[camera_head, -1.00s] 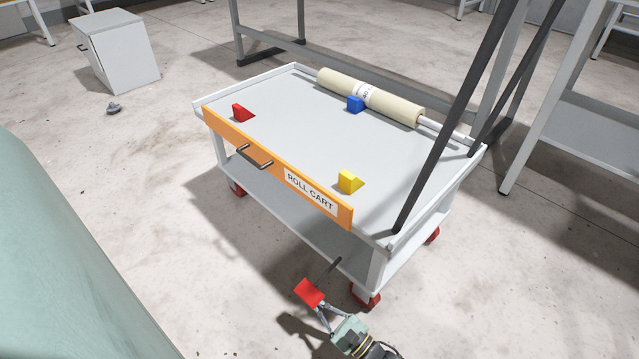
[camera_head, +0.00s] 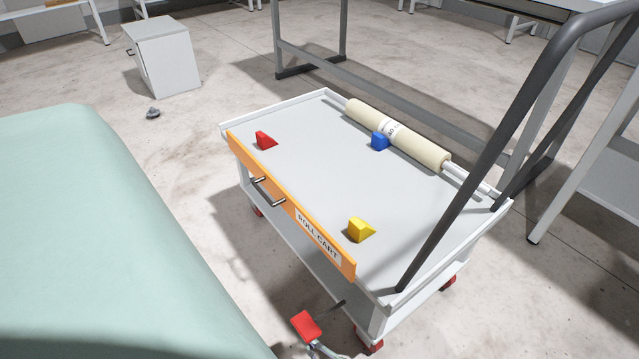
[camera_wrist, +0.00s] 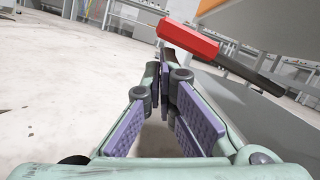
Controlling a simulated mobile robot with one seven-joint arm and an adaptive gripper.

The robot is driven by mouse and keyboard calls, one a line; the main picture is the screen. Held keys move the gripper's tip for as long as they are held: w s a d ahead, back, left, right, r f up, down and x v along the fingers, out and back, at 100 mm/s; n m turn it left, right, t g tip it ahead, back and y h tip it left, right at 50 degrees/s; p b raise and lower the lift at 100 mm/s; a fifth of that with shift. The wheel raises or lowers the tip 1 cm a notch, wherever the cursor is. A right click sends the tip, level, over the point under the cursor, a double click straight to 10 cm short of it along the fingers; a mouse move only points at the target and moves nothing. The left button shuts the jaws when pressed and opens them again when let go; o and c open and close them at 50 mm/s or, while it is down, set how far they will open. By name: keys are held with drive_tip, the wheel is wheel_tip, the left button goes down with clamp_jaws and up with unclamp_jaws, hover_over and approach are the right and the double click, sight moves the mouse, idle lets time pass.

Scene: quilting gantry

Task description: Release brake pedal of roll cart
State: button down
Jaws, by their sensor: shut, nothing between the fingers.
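The roll cart (camera_head: 308,206) is a grey two-level cart with an orange labelled front. Its red brake pedal (camera_head: 306,326) sticks out low at the near front corner on a dark lever (camera_head: 334,308). In the wrist view the pedal (camera_wrist: 187,38) appears just beyond the fingertips, with its dark lever (camera_wrist: 246,68) running right. My gripper (camera_wrist: 165,55) is shut and empty, its tips close to the pedal; I cannot tell whether they touch. In the head view only the front of my gripper (camera_head: 319,346) shows at the bottom edge, right by the pedal.
On the cart top lie a red wedge (camera_head: 265,140), a yellow wedge (camera_head: 361,230), a blue wedge (camera_head: 380,141) and a cream roll (camera_head: 400,135). Red casters (camera_head: 370,347) stand near the pedal. A grey cabinet (camera_head: 163,56) stands back left.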

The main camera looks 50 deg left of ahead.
drive_tip(key=shift+s+r+p, duration=0.15)
drive_tip(key=shift+r+p, duration=0.25)
drive_tip(key=shift+r, duration=0.35)
drive_tip(key=shift+s+r+p, duration=0.1)
drive_tip(key=shift+r+p, duration=0.25)
drive_tip(key=shift+r, duration=0.4)
drive_tip(key=shift+r, duration=0.1)
drive_tip(key=shift+d, duration=0.1)
drive_tip(key=v, duration=1.2)
